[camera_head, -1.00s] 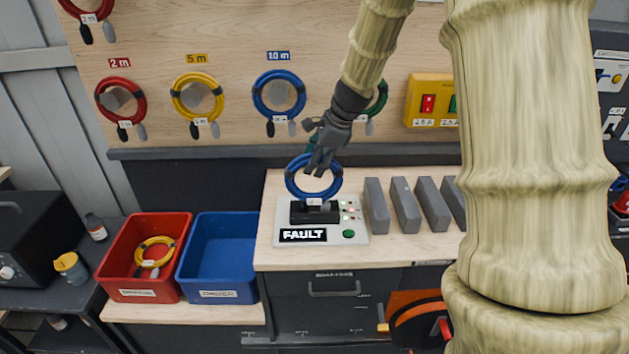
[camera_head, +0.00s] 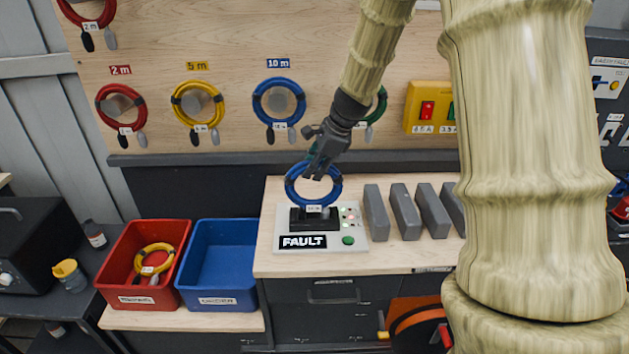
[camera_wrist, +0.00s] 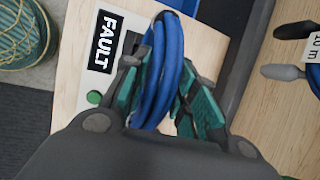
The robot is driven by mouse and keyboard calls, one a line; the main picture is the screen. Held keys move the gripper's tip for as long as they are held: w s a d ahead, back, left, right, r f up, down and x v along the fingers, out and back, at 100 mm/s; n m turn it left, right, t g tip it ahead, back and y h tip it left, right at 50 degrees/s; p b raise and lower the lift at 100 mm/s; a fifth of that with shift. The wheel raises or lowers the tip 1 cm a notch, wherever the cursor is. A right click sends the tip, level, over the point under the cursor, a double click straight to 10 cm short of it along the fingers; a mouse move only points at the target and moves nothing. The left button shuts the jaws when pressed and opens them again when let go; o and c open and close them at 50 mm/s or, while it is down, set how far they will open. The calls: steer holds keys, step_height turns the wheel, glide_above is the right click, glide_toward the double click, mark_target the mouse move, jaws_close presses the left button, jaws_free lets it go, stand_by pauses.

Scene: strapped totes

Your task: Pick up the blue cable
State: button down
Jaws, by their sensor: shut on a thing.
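A coiled blue cable (camera_head: 290,185) stands upright at the black holder of the tester (camera_head: 283,227) on the bench. My gripper (camera_head: 318,172) reaches down to the top of this coil and is shut on it. In the wrist view the green-padded fingers of my gripper (camera_wrist: 163,100) sit on both sides of the blue cable (camera_wrist: 168,60). The tester carries a "FAULT" label, a green button and small lights. I cannot tell whether the coil's lower end rests in the holder. Another blue cable (camera_head: 258,98) hangs on the wall under the "10 m" sign.
Red (camera_head: 128,103) and yellow (camera_head: 177,97) cables hang on the board. A red tote (camera_head: 137,291) holds a yellow cable (camera_head: 152,248); the blue tote (camera_head: 216,294) beside it is empty. Several grey blocks (camera_head: 405,212) stand right of the tester. A yellow switch box (camera_head: 415,98) is on the wall.

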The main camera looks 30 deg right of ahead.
steer(key=shift+w+r, duration=0.1)
steer(key=shift+r, duration=0.1)
steer(key=shift+r+b, duration=0.55)
steer(key=shift+r, duration=0.8)
steer(key=shift+s+r, duration=0.2)
steer(key=shift+r, duration=0.1)
steer(key=s+a+r+b, duration=0.1)
steer(key=s+a+b, duration=0.1)
steer(key=s, duration=1.3)
steer(key=shift+s+r+b, duration=0.2)
steer(key=shift+s+b, duration=0.1)
steer(key=shift+b, duration=0.1)
steer(key=shift+r+p, duration=1.8)
steer(key=shift+p, duration=0.3)
steer(key=shift+f, duration=0.1)
